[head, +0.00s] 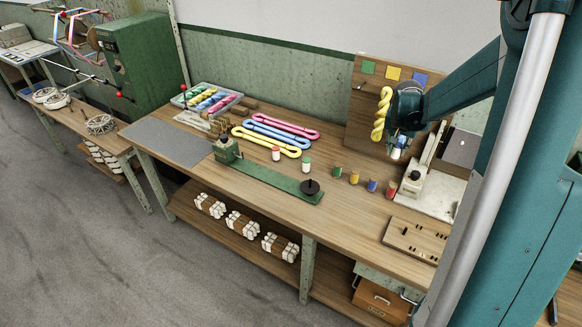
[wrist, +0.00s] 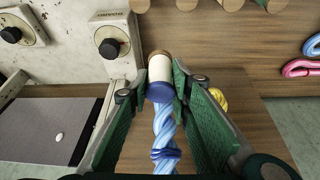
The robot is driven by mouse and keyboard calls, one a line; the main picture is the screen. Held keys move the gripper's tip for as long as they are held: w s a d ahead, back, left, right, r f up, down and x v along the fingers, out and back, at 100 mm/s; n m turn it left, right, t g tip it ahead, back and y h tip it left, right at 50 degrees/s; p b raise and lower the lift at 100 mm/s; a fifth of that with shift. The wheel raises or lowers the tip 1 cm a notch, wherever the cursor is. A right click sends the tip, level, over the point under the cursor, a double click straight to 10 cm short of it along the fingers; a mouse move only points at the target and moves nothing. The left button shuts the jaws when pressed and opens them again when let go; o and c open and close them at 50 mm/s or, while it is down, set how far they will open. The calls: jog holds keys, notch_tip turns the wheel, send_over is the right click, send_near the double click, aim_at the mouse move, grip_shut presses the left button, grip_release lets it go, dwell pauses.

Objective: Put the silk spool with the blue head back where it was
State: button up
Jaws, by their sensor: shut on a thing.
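The spool with the blue head has a cream body, a brown end and a blue band. In the wrist view the spool (wrist: 158,74) is between the fingertips. My gripper (head: 398,142) is shut on it, up in the air by the upright wooden board (head: 362,84); my gripper also shows in the wrist view (wrist: 160,88). In the head view the spool (head: 396,153) shows just below the fingers, clear of the table. A light blue twisted skein (wrist: 165,135) appears between the fingers, nearer the camera; I cannot tell whether they touch it.
A yellow twisted skein (head: 381,113) hangs on the board. Several colored pieces (head: 353,177) stand in a row below. A red-headed spool (head: 276,153) and a green-headed spool (head: 306,165) stand left. A pale machine (head: 428,187) stands right. Bare tabletop (head: 345,215) lies in front.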

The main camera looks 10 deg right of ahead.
jog(key=w+a+n+t+y, duration=0.1)
jog(key=w+a+n, duration=0.35)
jog(key=a, duration=1.15)
jog(key=w+a+n+y, duration=0.1)
jog(key=w+a, duration=0.7)
jog(key=a, duration=0.7)
jog(key=w+a+f+n+y+p, duration=0.1)
jog(key=w+a+f+n, duration=0.3)
jog(key=w, duration=0.5)
jog(key=shift+w+a+f+t, duration=0.3)
jog(key=shift+a+f, duration=0.1)
jog(key=shift+a, duration=0.4)
jog(key=shift+f, duration=0.1)
jog(key=shift+f, duration=3)
jog(key=shift+f, duration=1.9)
jog(key=shift+f+b, duration=0.2)
jog(key=shift+b, duration=0.2)
